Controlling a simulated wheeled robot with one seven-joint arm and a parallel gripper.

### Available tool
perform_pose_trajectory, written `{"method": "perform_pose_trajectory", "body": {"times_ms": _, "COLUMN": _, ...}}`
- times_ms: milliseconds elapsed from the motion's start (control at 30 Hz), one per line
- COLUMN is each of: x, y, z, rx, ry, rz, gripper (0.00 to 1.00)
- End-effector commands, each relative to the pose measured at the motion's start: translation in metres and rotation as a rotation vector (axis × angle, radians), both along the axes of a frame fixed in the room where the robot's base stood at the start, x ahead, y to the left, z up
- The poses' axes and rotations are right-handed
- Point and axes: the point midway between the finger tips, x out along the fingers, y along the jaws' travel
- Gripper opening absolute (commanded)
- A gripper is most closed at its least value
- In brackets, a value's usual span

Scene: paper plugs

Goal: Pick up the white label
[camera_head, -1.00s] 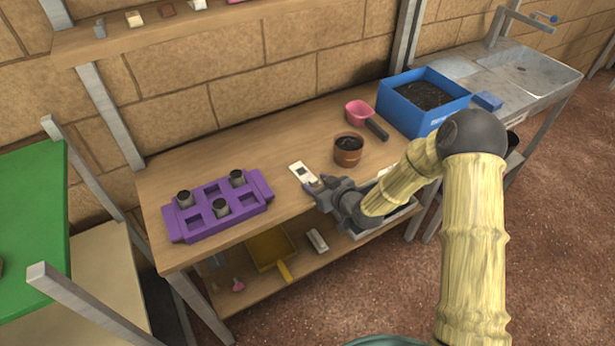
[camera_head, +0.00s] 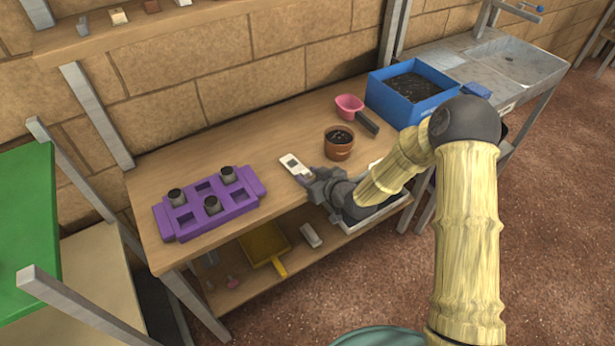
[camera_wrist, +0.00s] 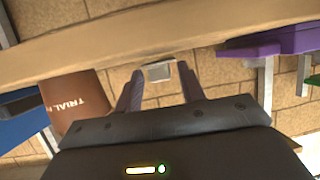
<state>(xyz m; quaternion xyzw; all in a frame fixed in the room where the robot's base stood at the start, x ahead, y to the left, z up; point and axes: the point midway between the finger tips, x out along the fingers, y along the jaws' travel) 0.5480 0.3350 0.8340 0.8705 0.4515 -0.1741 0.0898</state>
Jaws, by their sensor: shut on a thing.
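The white label (camera_head: 292,163) is a small pale strip with a dark mark, at the front part of the wooden bench, left of the terracotta pot. My gripper (camera_head: 303,177) reaches it from the front right, and its purple fingers are at the label's near end. In the wrist view the label (camera_wrist: 159,73) shows as a small grey-white piece between the tips of the two fingers (camera_wrist: 160,86). My gripper is shut on the label. I cannot tell whether the label is clear of the bench top.
A purple tray (camera_head: 207,222) with several small dark pots stands to the left. A yellow dustpan (camera_head: 262,243) lies on the lower shelf.

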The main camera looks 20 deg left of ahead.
Motion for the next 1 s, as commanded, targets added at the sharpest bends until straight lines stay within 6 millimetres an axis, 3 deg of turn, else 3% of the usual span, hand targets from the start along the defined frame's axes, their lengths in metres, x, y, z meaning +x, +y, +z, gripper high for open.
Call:
{"method": "perform_pose_trajectory", "body": {"times_ms": 300, "x": 0.001, "y": 0.000, "z": 0.059, "rx": 0.002, "ry": -0.007, "rz": 0.000, "gripper": 0.18}}
{"method": "perform_pose_trajectory", "body": {"times_ms": 500, "x": 0.000, "y": 0.000, "z": 0.084, "rx": 0.001, "ry": -0.004, "rz": 0.000, "gripper": 0.18}}
{"method": "perform_pose_trajectory", "body": {"times_ms": 1000, "x": 0.000, "y": 0.000, "z": 0.088, "rx": 0.001, "ry": -0.001, "rz": 0.000, "gripper": 0.18}}
